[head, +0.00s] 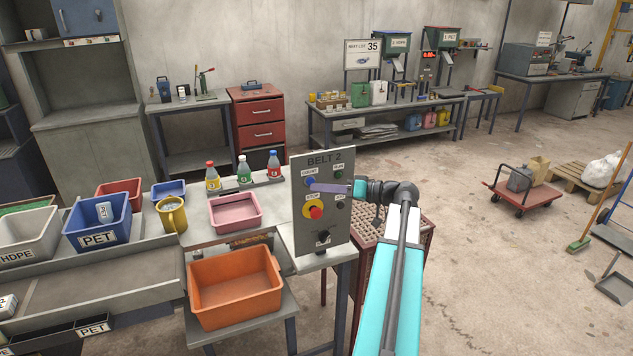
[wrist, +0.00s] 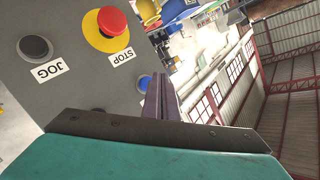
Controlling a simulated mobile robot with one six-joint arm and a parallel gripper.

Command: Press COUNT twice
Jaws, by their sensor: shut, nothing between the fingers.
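The grey BELT 2 panel (head: 325,240) stands upright at the end of the bench. Its blue button (head: 309,181), under a small label that seems to read COUNT, is at the upper left. My gripper (head: 311,187) is shut and empty, pointing left across the panel with its tips at or just in front of the blue button. In the wrist view the blue button (wrist: 144,83) shows beside the closed fingers (wrist: 159,80), partly hidden by them. I cannot tell whether the tips touch it.
The red STOP button (head: 315,212) on its yellow ring sits just below my fingers. A green button (head: 338,174) is to the right, and a dark knob (head: 323,236) is lower. A pink tray (head: 235,211) and orange bin (head: 235,287) are left of the panel.

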